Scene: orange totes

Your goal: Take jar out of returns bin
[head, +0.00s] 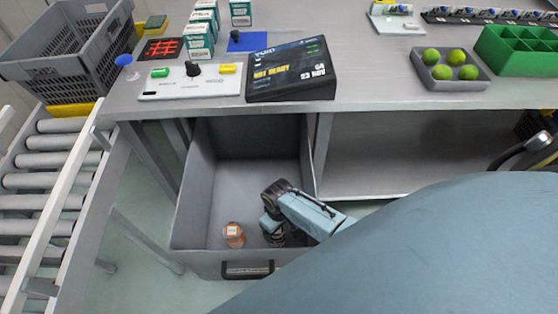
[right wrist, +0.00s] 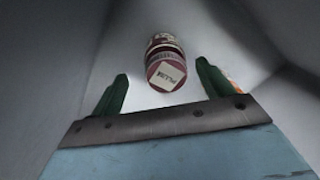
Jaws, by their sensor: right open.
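The returns bin (head: 240,180) is a deep grey bin below the table's front edge. My right gripper (head: 274,234) reaches down inside it, near the front wall. In the right wrist view the right gripper (right wrist: 162,72) is open, with its green fingers apart. A jar (right wrist: 166,66) with a dark red lid labelled PLUM lies ahead in the gap between the fingertips; I cannot tell if either finger touches it. A second, orange jar (head: 233,235) with a pale top stands left of the gripper in the head view. My left gripper is not in view.
A black display (head: 290,72) reading NOT READY and a button panel (head: 190,82) stand on the table. A grey tray (head: 455,84) holds several green fruits, beside a green divided box (head: 518,50). A grey crate (head: 70,45) and roller conveyor (head: 45,180) are at left.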

